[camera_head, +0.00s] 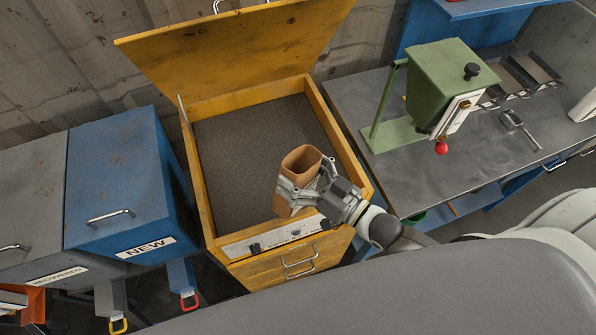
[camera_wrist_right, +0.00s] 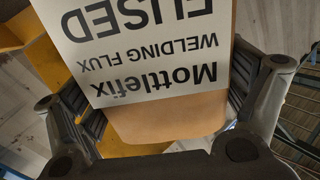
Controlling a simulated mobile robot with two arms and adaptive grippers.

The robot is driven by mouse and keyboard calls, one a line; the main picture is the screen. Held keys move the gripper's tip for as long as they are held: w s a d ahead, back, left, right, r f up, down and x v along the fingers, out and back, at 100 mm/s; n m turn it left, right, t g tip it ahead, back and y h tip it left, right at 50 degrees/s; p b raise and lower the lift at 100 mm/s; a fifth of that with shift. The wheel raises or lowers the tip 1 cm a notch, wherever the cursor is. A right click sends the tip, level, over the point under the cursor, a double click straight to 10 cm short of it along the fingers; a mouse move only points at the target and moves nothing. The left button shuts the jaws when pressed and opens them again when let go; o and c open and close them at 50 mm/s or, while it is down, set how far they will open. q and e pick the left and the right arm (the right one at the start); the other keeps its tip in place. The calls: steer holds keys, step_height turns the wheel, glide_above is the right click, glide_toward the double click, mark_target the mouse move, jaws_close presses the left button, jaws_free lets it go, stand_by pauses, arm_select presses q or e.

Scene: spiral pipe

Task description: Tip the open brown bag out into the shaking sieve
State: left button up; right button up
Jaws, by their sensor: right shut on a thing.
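The open brown bag (camera_head: 301,162) is upright in the head view, its open mouth facing up. My right gripper (camera_head: 306,190) is shut on it and holds it over the front part of the yellow sieve box. In the right wrist view the bag (camera_wrist_right: 155,121) fills the space between the fingers of my right gripper (camera_wrist_right: 160,100), with a white label reading "Mottlefix welding flux", upside down. The sieve (camera_head: 208,215) is a yellow box with a dark grey mesh-like surface (camera_head: 240,140) and its lid (camera_head: 235,50) raised. My left gripper is not in view.
A blue bin marked NEW (camera_head: 118,190) and a grey bin (camera_head: 30,200) stand left of the sieve. On the right, a grey bench (camera_head: 480,150) carries a green hopper (camera_head: 440,85) with a red knob and a metal scoop (camera_head: 515,122).

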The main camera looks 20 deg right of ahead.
steer(key=shift+w+d+n, duration=0.1)
steer(key=shift+n, duration=0.6)
steer(key=shift+s+a+f+n, duration=0.2)
steer(key=shift+a+n, duration=0.1)
steer(key=shift+n, duration=0.2)
steer(key=shift+s+a+f+n, duration=0.15)
steer(key=shift+a+n, duration=0.1)
steer(key=shift+n, duration=0.25)
